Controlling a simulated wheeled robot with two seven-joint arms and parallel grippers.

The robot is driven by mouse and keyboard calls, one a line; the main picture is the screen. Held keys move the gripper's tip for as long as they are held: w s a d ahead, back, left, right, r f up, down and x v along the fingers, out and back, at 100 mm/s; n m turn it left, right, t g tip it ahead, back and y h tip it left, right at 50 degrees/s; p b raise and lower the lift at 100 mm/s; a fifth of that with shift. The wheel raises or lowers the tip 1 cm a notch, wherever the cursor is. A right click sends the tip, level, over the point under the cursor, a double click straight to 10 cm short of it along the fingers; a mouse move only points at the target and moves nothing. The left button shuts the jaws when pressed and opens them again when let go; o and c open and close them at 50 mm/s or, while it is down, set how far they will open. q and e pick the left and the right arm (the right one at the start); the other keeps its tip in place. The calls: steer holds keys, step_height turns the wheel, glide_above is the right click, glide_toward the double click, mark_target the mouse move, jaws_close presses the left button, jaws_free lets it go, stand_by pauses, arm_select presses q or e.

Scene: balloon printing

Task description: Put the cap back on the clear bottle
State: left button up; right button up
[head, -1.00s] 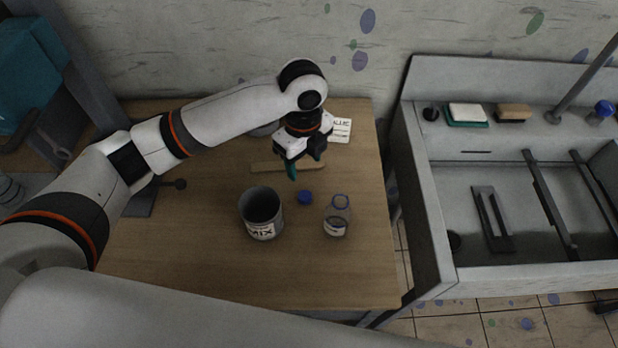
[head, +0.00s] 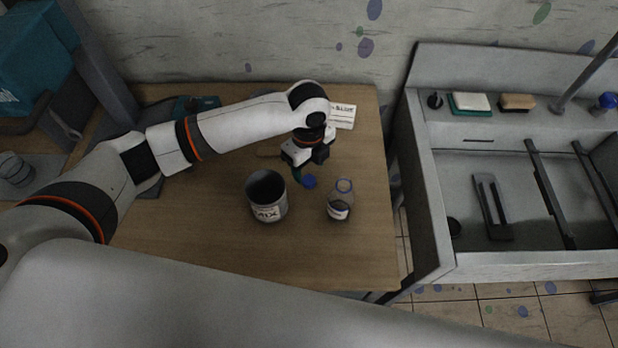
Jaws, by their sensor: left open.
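The clear bottle (head: 340,200) stands upright and uncapped on the wooden table, with a blue ring at its neck and a white label. The blue cap (head: 309,182) lies on the table just left of the bottle. My left gripper (head: 303,176) is open and low over the table, right beside the cap, pointing down. The picture does not show clearly whether a finger touches the cap. My right gripper is not in view.
A grey can marked MIX (head: 267,198) stands left of the cap, close to the gripper. A white label card (head: 342,117) lies behind the gripper. A grey sink unit (head: 440,230) stands to the right. The table's front is clear.

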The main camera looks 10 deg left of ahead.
mark_target(309, 180)
arm_select(q)
steer(key=shift+f, duration=0.4)
step_height(309, 180, down, 4)
steer(key=shift+w+r+p, duration=0.1)
steer(key=shift+r+p, duration=0.1)
steer(key=shift+p, duration=0.6)
steer(key=shift+f, duration=0.45)
steer(key=c, duration=1.1)
